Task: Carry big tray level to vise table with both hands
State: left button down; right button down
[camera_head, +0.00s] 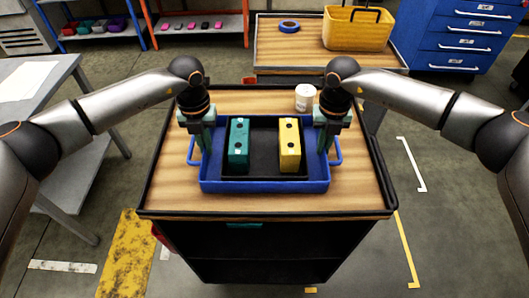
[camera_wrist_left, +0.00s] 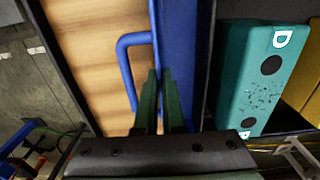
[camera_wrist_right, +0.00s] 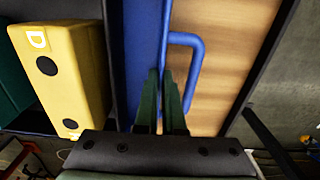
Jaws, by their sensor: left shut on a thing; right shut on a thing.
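The big blue tray (camera_head: 265,187) sits on a wood-topped black cart, or just above it; I cannot tell which. A teal block (camera_head: 239,143) and a yellow block (camera_head: 289,145) stand in its black inner tray (camera_head: 264,171). My left gripper (camera_head: 205,150) is shut on the tray's left side wall, beside the left handle (camera_wrist_left: 128,70). My right gripper (camera_head: 325,150) is shut on the right side wall, beside the right handle (camera_wrist_right: 190,62). The wrist views show the fingers of the left (camera_wrist_left: 160,95) and right (camera_wrist_right: 162,95) grippers at the walls. The tray looks level.
The cart top (camera_head: 170,190) has bare wood around the tray. A white cup (camera_head: 305,97) stands behind it. Farther back, a wooden table holds a yellow basket (camera_head: 356,30) and blue tape (camera_head: 289,26). A grey table (camera_head: 40,90) is at left.

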pick_arm(q)
jog(key=shift+w+r, duration=0.15)
pick_arm(e)
jog(key=shift+w+r, duration=0.1)
jog(key=shift+r, duration=0.1)
